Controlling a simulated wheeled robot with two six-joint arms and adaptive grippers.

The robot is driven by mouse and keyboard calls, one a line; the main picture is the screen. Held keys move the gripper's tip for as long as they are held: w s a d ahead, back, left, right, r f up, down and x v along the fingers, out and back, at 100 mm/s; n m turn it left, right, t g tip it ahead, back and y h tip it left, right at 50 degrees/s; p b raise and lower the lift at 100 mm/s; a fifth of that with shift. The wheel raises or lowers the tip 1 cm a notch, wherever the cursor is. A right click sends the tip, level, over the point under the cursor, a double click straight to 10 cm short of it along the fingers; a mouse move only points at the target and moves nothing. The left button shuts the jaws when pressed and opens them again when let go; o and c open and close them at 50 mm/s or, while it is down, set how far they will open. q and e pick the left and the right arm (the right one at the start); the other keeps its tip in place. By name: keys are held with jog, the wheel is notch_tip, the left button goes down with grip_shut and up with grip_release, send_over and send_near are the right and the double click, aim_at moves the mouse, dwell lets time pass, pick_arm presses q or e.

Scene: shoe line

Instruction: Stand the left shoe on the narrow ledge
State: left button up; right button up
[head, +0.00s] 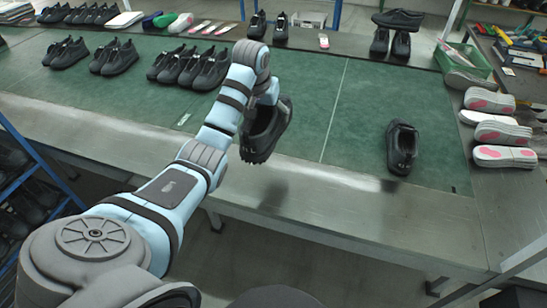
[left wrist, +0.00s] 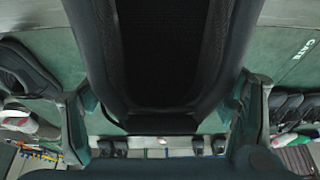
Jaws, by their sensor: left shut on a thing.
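My left gripper (head: 268,98) is shut on a black shoe (head: 262,136), held above the front part of the green mat with its toe pointing down toward the front edge. In the left wrist view the shoe (left wrist: 165,50) fills the middle, with a finger at each side of its opening. A second black shoe (head: 401,148) rests on the mat to the right, near the front, apart from the held one. A narrow bare metal strip (head: 330,178) runs along the front edge, below the held shoe. I cannot tell whether this strip is the ledge. My right gripper is not in view.
Several black shoes (head: 190,68) stand in rows at the back left of the green mat (head: 330,95). Pale soles (head: 503,133) lie stacked at the right edge beside a green crate (head: 462,58). The mat between the two shoes is clear.

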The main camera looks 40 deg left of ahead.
pick_arm(q)
jog(key=f+b, duration=0.1)
jog(key=f, duration=0.5)
jog(key=f+b, duration=0.1)
jog(key=f, duration=0.5)
jog(key=s+f+b, duration=0.1)
jog(key=f, duration=0.5)
jog(key=shift+d+f, duration=0.1)
jog(key=shift+f, duration=0.05)
jog(key=shift+s+f+b, duration=0.15)
jog(key=shift+f+b, duration=0.1)
jog(key=shift+b, duration=0.1)
jog(key=shift+s+r, duration=0.1)
jog(key=shift+s, duration=0.05)
jog(key=o, duration=1.5)
jog(key=shift+o, duration=0.2)
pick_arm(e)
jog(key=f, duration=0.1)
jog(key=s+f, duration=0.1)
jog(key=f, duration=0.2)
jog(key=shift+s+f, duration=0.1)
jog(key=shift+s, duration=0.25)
